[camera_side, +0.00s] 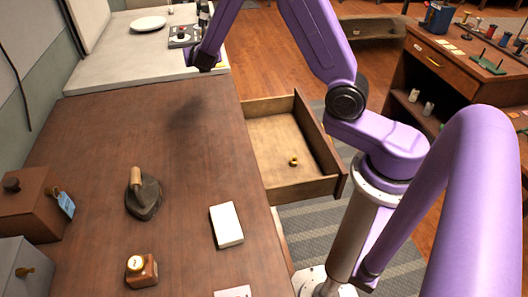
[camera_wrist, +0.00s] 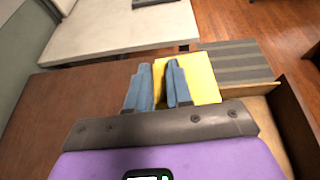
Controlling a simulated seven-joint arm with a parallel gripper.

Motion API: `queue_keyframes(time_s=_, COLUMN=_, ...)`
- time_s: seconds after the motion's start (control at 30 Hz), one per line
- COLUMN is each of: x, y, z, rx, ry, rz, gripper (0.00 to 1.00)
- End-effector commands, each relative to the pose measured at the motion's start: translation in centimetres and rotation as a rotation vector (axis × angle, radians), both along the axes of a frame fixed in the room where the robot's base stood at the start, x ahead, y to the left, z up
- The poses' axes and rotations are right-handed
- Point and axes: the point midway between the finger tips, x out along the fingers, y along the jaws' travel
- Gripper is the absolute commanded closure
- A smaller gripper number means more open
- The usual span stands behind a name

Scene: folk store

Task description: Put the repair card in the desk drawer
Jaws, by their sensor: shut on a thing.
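My gripper (camera_wrist: 164,72) is shut on a flat yellow card (camera_wrist: 203,82), which shows between and to the right of its blue fingers in the wrist view. The drawer also shows at the lower right of the wrist view (camera_wrist: 262,108). The gripper is beyond the drawer and to its left.
A dark iron (camera_side: 144,198), a white box-like block (camera_side: 226,225), a small wooden stamp-like block (camera_side: 141,271) and a brown box with a blue tag (camera_side: 30,203) stand on the desk. A pale counter (camera_side: 110,60) adjoins the far end.

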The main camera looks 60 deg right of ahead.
Motion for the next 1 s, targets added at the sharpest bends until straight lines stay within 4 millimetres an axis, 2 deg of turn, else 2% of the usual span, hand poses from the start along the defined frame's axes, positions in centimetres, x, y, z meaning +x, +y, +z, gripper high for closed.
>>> queue_keyframes(time_s=0.17, x=-2.9, y=-3.3, z=0.0, rx=-0.002, ry=0.001, rz=-0.019, gripper=1.0)
queue_keyframes(time_s=0.4, x=-8.2, y=-7.9, z=0.0, rx=-0.002, ry=0.0, rz=-0.037, gripper=1.0)
queue_keyframes(time_s=0.77, x=-14.5, y=-11.9, z=-0.1, rx=0.003, ry=-0.001, rz=-0.053, gripper=1.0)
queue_keyframes(time_s=1.0, x=-14.1, y=-11.6, z=-3.4, rx=0.001, ry=0.006, rz=-0.05, gripper=1.0)
